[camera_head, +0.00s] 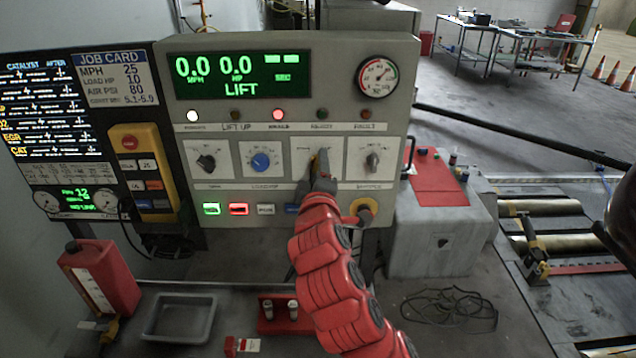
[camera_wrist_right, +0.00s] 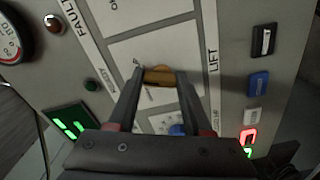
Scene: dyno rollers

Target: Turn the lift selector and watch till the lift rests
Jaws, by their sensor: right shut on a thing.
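The lift selector, a small orange-yellow knob (camera_head: 314,160), sits on a white plate on the grey control panel (camera_head: 300,45), mostly hidden by my gripper in the head view. In the right wrist view the knob (camera_wrist_right: 158,76) lies between the two dark fingers. My right gripper (camera_head: 321,168), on its red arm, is shut on it; it also shows in the right wrist view (camera_wrist_right: 158,88). The panel's green screen (camera_head: 241,75) reads 0.0 MPH, 0.0 HP and LIFT. A white lamp (camera_head: 193,115) and a red lamp (camera_head: 278,115) are lit. My left gripper is not in view.
Other knobs (camera_head: 206,161) flank the selector, with lit buttons (camera_head: 239,209) and a yellow-ringed stop button (camera_head: 364,210) below. A round gauge (camera_head: 377,77) is top right. A grey tray (camera_head: 180,318) and red bottle (camera_head: 100,280) stand below. Rollers (camera_head: 545,207) lie right.

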